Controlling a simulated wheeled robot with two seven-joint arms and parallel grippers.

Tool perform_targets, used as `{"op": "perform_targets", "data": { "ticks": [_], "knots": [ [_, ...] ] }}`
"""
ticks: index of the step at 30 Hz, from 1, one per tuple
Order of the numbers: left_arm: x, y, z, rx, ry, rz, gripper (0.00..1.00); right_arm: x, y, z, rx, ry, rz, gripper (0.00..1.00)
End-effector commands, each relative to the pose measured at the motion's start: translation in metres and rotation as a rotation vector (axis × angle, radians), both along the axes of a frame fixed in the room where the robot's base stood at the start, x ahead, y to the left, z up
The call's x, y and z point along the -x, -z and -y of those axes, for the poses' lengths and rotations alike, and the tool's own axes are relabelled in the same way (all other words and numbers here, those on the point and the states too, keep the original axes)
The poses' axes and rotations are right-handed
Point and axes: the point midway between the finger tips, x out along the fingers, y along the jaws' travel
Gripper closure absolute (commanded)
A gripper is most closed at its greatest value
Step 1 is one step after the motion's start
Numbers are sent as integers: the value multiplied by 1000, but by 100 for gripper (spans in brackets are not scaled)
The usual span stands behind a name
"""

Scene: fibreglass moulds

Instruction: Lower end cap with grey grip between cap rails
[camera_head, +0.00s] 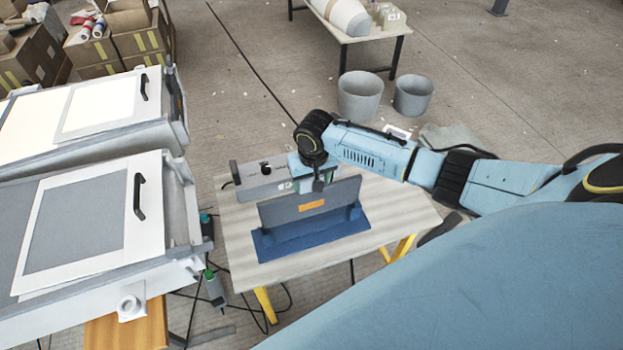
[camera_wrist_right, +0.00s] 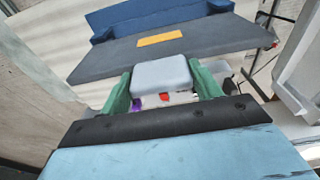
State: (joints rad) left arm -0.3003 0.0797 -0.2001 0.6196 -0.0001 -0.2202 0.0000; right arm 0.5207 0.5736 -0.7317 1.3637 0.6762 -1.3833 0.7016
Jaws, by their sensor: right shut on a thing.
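The end cap (camera_head: 318,197) is a flat dark-grey plate with an orange label, held upright above a blue base with cap rails (camera_head: 310,232) on the table. In the wrist view the end cap (camera_wrist_right: 110,61) spans the picture, with the blue base (camera_wrist_right: 155,14) behind it. My right gripper (camera_head: 314,183) is shut on the light-grey grip (camera_wrist_right: 161,74), between its green fingers. The plate's lower edge overlaps the base in the head view; whether it sits between the rails cannot be told. My left gripper is not in view.
The small table (camera_head: 400,207) has bare wood around the base. A grey device (camera_head: 262,182) stands behind the plate. Mould stands with white panels (camera_head: 100,215) are on the left. Two grey buckets (camera_head: 360,96) and a back table (camera_head: 350,30) stand beyond. Cables and bottles lie beside the table.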

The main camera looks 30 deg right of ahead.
Motion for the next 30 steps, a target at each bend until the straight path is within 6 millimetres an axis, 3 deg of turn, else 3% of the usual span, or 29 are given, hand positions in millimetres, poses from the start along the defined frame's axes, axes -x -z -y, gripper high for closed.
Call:
{"op": "perform_targets", "data": {
  "ticks": [30],
  "knots": [
    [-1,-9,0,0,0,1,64,0,-1,0,0,0,2,91]
  ]
}}
